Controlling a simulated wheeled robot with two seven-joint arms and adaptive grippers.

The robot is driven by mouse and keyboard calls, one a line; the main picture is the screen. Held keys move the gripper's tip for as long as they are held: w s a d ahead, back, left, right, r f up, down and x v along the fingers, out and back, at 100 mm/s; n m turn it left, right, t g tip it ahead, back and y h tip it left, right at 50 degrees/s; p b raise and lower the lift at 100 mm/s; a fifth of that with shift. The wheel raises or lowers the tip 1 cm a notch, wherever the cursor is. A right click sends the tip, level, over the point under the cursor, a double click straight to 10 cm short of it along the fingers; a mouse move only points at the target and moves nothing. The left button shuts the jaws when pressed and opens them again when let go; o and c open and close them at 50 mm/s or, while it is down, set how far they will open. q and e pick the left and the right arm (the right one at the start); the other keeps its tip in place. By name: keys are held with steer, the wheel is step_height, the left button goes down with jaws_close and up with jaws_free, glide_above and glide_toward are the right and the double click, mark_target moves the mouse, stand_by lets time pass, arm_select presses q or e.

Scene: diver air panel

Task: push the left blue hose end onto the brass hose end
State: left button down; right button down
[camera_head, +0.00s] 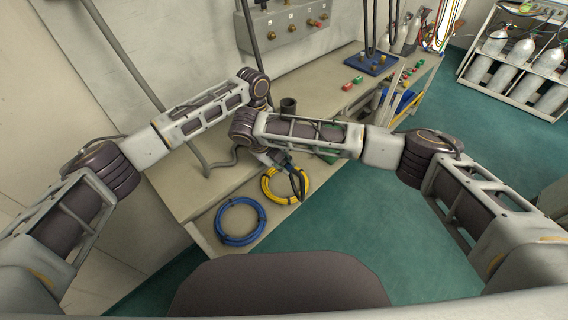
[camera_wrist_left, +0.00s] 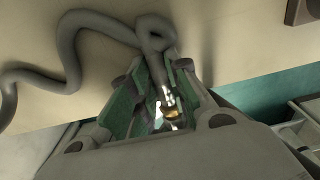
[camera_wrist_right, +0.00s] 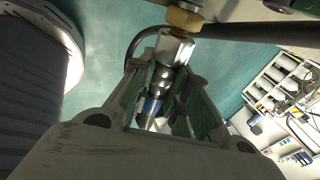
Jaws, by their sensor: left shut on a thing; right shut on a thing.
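In the right wrist view my right gripper (camera_wrist_right: 160,95) is shut on a silver hose end with a blue band (camera_wrist_right: 165,78). A brass hex piece (camera_wrist_right: 183,19) lies right at the tip of this hose end; I cannot tell whether they are joined or only overlap in the picture. In the left wrist view my left gripper (camera_wrist_left: 160,95) is shut on the brass hose end (camera_wrist_left: 169,106) of a grey hose (camera_wrist_left: 75,45). In the head view my right gripper (camera_head: 292,172) shows small above the yellow coil, and the left gripper is hidden behind the arms.
A blue hose coil (camera_head: 219,224) and a yellow hose coil (camera_head: 266,184) lie on the lower shelf. The bench (camera_head: 200,205) runs along the wall below the grey panel (camera_head: 285,27). A blue tray (camera_head: 371,66) stands farther back.

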steer(key=shift+w+a, duration=0.15)
steer(key=c, duration=1.3)
jaws_free()
steer(key=shift+r, duration=0.1)
steer(key=v, duration=0.7)
steer(key=shift+o, duration=0.5)
steer(key=shift+a+r, duration=0.1)
steer(key=shift+a, duration=0.05)
